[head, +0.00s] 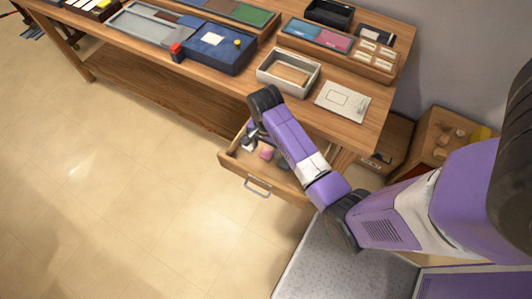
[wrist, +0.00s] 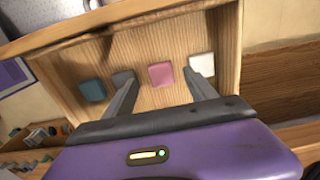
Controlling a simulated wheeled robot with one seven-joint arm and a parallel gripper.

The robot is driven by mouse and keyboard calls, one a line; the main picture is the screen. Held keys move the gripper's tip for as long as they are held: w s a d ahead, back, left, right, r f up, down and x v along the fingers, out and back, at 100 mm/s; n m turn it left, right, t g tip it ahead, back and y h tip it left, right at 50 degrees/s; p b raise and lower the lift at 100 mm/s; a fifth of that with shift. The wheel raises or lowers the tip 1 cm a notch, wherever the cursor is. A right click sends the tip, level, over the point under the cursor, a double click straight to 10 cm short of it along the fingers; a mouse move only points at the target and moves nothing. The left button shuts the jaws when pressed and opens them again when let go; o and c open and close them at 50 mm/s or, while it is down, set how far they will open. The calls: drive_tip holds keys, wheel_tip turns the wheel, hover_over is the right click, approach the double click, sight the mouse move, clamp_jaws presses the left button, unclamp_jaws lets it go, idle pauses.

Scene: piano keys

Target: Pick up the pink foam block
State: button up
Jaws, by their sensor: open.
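The pink foam block (head: 266,153) lies in the open wooden drawer (head: 233,170) below the table. In the wrist view the pink block (wrist: 161,75) sits on the drawer floor between my two fingers, which look apart from it. My gripper (wrist: 158,80) is open and empty, pointing down into the drawer. In the head view my gripper (head: 250,141) is over the drawer's left part, partly hidden by my wrist. A teal block (wrist: 93,90) lies left of the left finger and a white block (wrist: 202,65) lies by the right finger.
A small grey block (wrist: 122,78) is partly behind the left finger. The drawer front has a metal handle (head: 258,187). The wooden table (head: 350,85) above holds a light tray (head: 262,73) and a dark blue box (head: 238,57). Open floor lies to the left.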

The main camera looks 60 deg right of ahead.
sight(266, 155)
drive_tip(key=shift+d+f, duration=0.1)
drive_tip(key=shift+f, duration=2.2)
drive_tip(key=c, duration=1.4)
drive_tip(key=shift+r, duration=0.1)
